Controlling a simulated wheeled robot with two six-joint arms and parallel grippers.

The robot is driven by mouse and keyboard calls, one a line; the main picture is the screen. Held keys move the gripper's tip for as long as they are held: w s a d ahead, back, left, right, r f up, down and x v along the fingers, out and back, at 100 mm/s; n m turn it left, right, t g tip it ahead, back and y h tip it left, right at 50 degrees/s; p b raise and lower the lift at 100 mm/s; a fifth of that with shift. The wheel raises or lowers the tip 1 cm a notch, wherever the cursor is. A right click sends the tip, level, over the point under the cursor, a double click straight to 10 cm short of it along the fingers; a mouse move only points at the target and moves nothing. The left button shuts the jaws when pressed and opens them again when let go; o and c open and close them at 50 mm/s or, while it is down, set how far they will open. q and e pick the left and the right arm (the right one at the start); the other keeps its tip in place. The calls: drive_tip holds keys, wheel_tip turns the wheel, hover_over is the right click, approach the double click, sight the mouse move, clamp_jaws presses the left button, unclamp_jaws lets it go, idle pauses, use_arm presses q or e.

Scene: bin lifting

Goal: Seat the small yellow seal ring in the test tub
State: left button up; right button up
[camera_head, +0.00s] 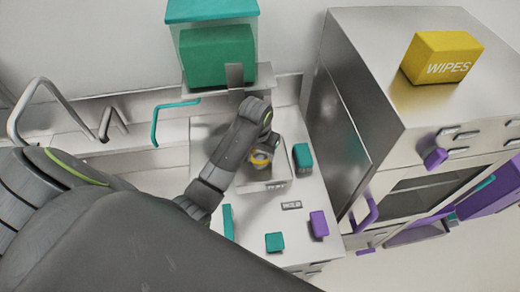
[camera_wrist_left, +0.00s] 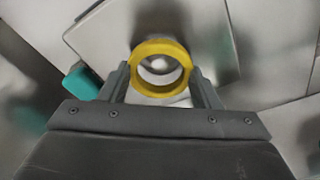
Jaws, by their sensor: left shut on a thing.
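The small yellow seal ring (camera_head: 261,158) is held by my left gripper (camera_head: 265,150). In the left wrist view the yellow ring (camera_wrist_left: 160,68) sits between the two fingers of the left gripper (camera_wrist_left: 160,85), which are shut on it. The test tub (camera_head: 262,186) is a pale grey open box on the counter, and the ring is over it in the head view. The tub also shows behind the ring in the left wrist view (camera_wrist_left: 207,55). I cannot tell how high the ring is above the tub floor. The right gripper is not in view.
A teal block (camera_head: 303,157) stands right of the tub. A teal block (camera_head: 275,242), a purple block (camera_head: 319,224) and a small label plate (camera_head: 291,205) lie in front. A steel cabinet (camera_head: 385,110) with yellow wipes box (camera_head: 442,58) rises at right.

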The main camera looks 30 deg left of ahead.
use_arm(q)
drive_tip(key=shift+f, duration=0.6)
idle(0.5)
drive_tip(key=o, duration=1)
drive_tip(key=shift+o, duration=0.2)
drive_tip(key=shift+r, duration=0.1)
